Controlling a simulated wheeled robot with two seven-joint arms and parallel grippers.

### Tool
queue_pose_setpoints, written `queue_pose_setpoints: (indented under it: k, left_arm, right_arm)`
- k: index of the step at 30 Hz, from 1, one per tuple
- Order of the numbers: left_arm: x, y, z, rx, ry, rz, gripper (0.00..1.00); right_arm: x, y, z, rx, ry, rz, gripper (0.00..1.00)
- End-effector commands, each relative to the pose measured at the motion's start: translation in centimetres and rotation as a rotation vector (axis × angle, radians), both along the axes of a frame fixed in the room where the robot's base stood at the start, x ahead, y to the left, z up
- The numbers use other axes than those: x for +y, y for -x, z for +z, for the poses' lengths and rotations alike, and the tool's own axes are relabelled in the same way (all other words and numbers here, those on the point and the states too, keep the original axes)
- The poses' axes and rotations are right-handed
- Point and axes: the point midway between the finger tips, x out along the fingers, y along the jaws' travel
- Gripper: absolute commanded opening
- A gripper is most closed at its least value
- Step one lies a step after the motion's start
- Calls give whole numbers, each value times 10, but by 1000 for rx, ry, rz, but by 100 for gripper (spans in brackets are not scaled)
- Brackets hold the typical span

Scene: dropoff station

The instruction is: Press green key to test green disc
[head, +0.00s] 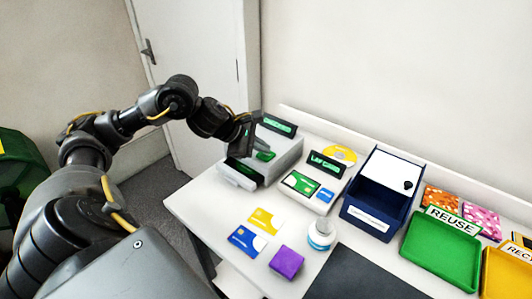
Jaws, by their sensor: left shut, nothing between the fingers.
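A grey box-shaped device (286,153) stands at the left end of the white table, with a dark display showing green text (278,125) at its back. A green key (265,155) shows on its top. A pale tray-like part (238,177) sticks out at its front left, with a dark and green patch (245,168) on it; I cannot tell if that is the green disc. My left gripper (242,152) is shut and empty above the device, just left of the green key; contact cannot be told. My right gripper is not in view.
Right of the device stands a card reader (301,184) with a dark display, and a yellow disc (341,154) behind it. Cards (248,240), a purple block (286,262) and a round white container (321,234) lie in front. A blue bin (370,215) and green tray (437,255) stand farther right.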

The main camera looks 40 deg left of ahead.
Motion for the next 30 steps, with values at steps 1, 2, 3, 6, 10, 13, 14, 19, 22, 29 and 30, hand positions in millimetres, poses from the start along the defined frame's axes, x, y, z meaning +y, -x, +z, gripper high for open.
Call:
queue_pose_setpoints:
  k: [1, 2, 3, 6, 10, 13, 14, 19, 22, 29, 30]
  left_arm:
    - [0, 0, 5, 0, -1, -1, 0]
    - [0, 0, 7, 0, -1, -1, 0]
    - [0, 0, 9, 0, -1, -1, 0]
    - [0, 0, 12, 0, 0, 0, 0]
    - [0, 0, 11, 0, 0, 0, 0]
    - [0, 0, 11, 0, 0, 0, 0]
    - [0, 0, 11, 0, 0, 0, 0]
    - [0, 0, 16, -1, 0, 1, 0]
    - [0, 0, 24, -2, 0, 1, 0]
    - [0, 0, 48, -1, 0, 1, 0]
    - [0, 0, 52, -1, 0, 1, 0]
  right_arm:
    - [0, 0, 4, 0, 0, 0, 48]
    - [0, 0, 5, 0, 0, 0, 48]
    - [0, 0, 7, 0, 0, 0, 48]
    - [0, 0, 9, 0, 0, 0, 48]
    - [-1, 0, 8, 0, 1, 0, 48]
    - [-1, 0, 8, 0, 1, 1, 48]
    - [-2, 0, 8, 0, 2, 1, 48]
    - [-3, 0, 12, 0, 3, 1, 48]
    - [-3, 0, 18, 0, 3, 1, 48]
    - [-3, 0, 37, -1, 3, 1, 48]
    - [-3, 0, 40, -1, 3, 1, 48]
